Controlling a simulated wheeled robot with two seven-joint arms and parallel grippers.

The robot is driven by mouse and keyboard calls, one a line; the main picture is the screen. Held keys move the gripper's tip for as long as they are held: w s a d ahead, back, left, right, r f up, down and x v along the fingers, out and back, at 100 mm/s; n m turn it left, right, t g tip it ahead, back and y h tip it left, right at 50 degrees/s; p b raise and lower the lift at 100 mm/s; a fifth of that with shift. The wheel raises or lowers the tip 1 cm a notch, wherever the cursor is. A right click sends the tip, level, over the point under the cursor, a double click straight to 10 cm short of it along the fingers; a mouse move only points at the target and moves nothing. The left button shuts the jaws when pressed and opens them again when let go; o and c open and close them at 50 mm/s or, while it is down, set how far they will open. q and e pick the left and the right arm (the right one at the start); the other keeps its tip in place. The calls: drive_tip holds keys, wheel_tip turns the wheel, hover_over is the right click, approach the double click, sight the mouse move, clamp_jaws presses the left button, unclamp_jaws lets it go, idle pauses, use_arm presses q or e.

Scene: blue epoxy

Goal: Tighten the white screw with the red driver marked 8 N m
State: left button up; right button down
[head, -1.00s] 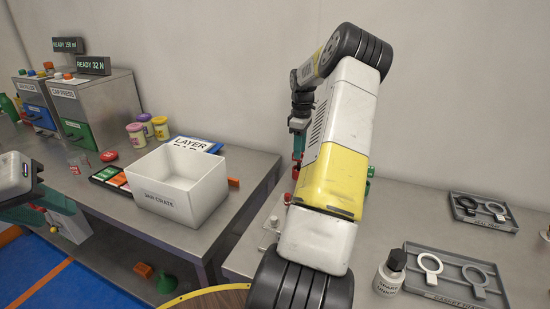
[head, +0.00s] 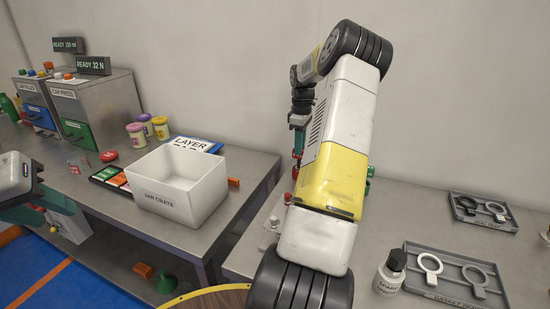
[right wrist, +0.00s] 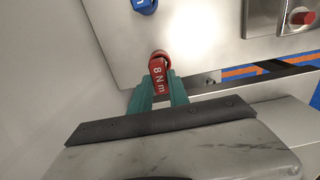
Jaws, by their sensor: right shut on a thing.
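The red driver (right wrist: 159,72) marked 8 N m is between the teal fingers of my right gripper (right wrist: 160,88) in the right wrist view. The gripper is shut on it. In the head view my right arm hides most of this gripper; a bit of teal finger (head: 299,142) shows behind the forearm. I cannot make out the white screw in either view. My left gripper (head: 45,207) is at the left edge of the head view, partly cut off, its jaw opening unclear.
A blue-topped item (right wrist: 145,5) and a red button (right wrist: 301,17) show in the right wrist view. In the head view, a white jar crate (head: 180,188) stands on the left bench. Grey trays (head: 458,278) and a small bottle (head: 390,272) are on the right bench.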

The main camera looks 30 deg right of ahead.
drive_tip(key=shift+r, duration=3.45)
